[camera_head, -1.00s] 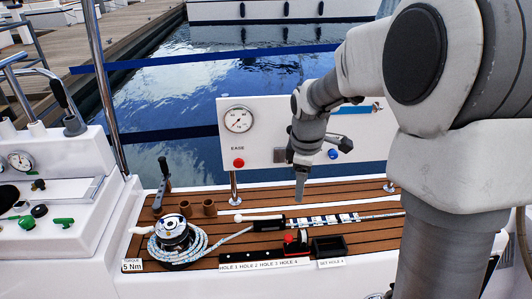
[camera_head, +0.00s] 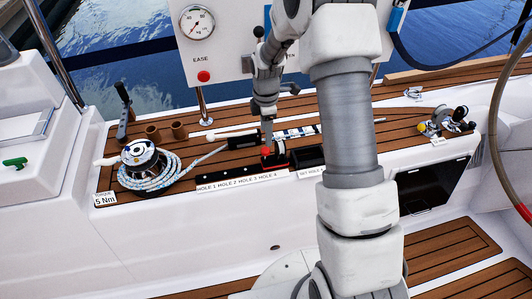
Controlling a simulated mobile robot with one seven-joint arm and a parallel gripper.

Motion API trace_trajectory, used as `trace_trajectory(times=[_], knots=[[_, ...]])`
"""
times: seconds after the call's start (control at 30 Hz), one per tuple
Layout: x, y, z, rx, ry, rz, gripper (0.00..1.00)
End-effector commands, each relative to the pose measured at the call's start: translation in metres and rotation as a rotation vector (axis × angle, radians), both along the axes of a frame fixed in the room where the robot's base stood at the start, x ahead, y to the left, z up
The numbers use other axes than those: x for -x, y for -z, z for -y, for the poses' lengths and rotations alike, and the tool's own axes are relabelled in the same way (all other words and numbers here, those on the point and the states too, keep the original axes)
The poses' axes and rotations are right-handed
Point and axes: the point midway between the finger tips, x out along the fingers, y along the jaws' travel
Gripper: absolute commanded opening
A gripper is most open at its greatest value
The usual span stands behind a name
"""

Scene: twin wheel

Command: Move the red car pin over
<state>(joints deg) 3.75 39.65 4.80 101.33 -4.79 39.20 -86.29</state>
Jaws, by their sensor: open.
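The red car pin (camera_head: 265,152) is a small red knob on the dark car (camera_head: 274,160), which sits on the track behind the label strip (camera_head: 242,181) reading HOLE 1 to HOLE 4. The car is at the strip's right end, around HOLE 4. My gripper (camera_head: 268,139) points down directly above the pin, with its tips close to the red knob. It is open; whether the tips touch the pin or stand around it is too small to tell. My arm covers part of the deck to the right.
A winch (camera_head: 139,153) with coiled blue-white rope stands left of the track, with a crank handle (camera_head: 124,100) behind it. A dark open box (camera_head: 306,157) is just right of the car. A white panel with a gauge (camera_head: 197,22) rises behind.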

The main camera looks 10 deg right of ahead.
Motion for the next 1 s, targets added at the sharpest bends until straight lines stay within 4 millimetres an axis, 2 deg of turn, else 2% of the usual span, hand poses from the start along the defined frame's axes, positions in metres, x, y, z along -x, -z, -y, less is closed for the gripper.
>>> trace_trajectory(times=[0.03, 0.1, 0.3, 0.4, 0.6, 0.87, 1.0], knots=[[0.001, 0.017, 0.000, 0.001, 0.000, -0.004, 0.68], [0.001, 0.032, 0.000, 0.001, -0.001, -0.004, 0.68], [0.001, 0.069, 0.000, 0.001, 0.000, -0.002, 0.68], [0.000, 0.081, 0.000, 0.001, 0.001, -0.002, 0.68], [0.000, 0.092, 0.000, 0.000, 0.000, 0.000, 0.68], [0.000, 0.092, 0.000, 0.001, 0.000, 0.000, 0.68], [0.000, 0.092, 0.000, 0.001, 0.000, 0.000, 0.45]])
